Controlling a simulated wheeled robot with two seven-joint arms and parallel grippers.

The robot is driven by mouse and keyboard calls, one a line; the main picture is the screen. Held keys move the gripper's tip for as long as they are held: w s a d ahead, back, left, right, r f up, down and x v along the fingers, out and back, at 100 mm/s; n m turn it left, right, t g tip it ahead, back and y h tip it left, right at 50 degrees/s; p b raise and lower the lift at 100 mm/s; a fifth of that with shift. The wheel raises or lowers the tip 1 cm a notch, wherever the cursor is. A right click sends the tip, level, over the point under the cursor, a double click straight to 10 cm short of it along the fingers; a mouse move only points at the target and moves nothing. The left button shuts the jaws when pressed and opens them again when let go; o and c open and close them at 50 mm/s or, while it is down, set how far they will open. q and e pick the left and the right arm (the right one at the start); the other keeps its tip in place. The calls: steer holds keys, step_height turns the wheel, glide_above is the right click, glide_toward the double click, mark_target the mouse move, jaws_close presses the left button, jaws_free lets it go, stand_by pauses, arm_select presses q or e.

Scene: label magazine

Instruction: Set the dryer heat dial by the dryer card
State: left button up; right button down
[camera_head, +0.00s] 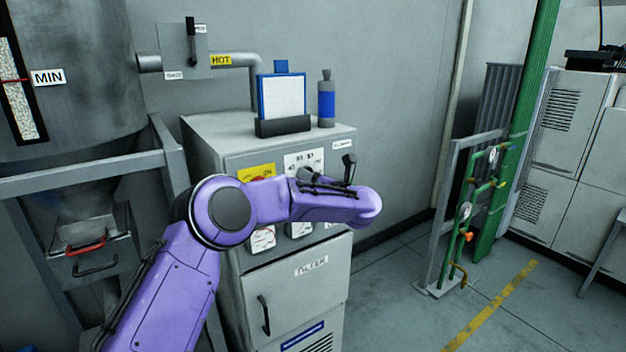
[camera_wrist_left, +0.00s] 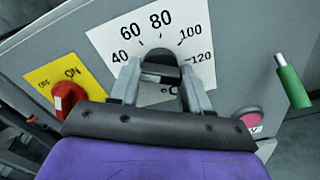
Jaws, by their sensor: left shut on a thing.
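The heat dial is on the dryer cabinet's front, on a white scale plate (camera_wrist_left: 100,38) marked 40, 60, 80, 100 and 120. My left gripper (camera_wrist_left: 159,76) is shut on the dark dial knob (camera_wrist_left: 160,58), with one finger on each side of it. The knob's pointer mark cannot be made out. In the head view the scale plate (camera_head: 293,160) shows just above my purple left wrist, which hides much of the dial. A blue-framed white card (camera_head: 283,96) stands in a dark holder on the cabinet top; its writing is unreadable. My right gripper is not in view.
Left of the dial, a red switch (camera_wrist_left: 66,97) sits on a yellow ON/OFF plate (camera_wrist_left: 42,82). Right of it are a green-handled lever (camera_wrist_left: 293,86) and a pink button (camera_wrist_left: 250,117). A blue-banded bottle (camera_head: 326,104) stands beside the card.

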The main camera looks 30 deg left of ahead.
arm_select(q)
steer(key=shift+f, duration=0.2)
steer(key=o, duration=1.1)
steer(key=shift+s, duration=0.1)
steer(key=shift+c, duration=0.2)
steer(key=shift+r, duration=0.1)
steer(key=b+v, duration=0.3)
steer(key=v, duration=0.7)
steer(key=shift+d+b, duration=0.15)
steer(key=shift+b, duration=0.15)
steer(key=shift+s, duration=0.1)
